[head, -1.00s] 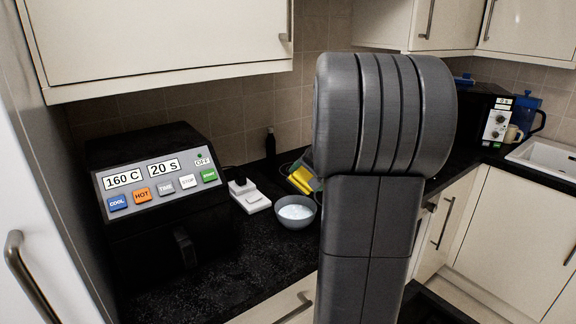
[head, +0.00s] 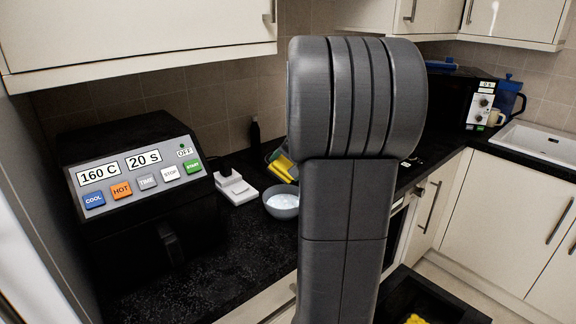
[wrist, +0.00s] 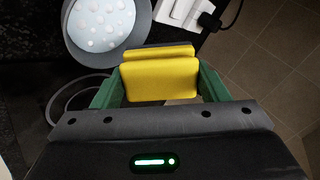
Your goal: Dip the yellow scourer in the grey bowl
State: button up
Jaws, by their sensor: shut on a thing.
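In the wrist view, my gripper (wrist: 160,86) is shut on the yellow scourer (wrist: 158,76), which sits between its green fingers. In the head view, the bowl (head: 283,212) stands on the dark worktop, left of my arm. A yellow piece, which looks like the held scourer (head: 284,168), shows just behind the bowl, partly hidden by my arm. Its height over the worktop is unclear.
A white plug block (head: 236,189) lies left of the bowl, and a dark appliance with coloured buttons (head: 140,190) stands further left. A dark bottle (head: 255,133) is by the tiled wall. Another yellow thing (head: 415,319) lies low at the bottom edge. Worktop in front of the appliance is clear.

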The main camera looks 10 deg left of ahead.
jog(key=shift+f+b, duration=3)
jog(key=shift+f, duration=0.9)
jog(key=shift+r, duration=0.1)
jog(key=shift+r+p, duration=2.4)
jog(key=shift+r, duration=0.8)
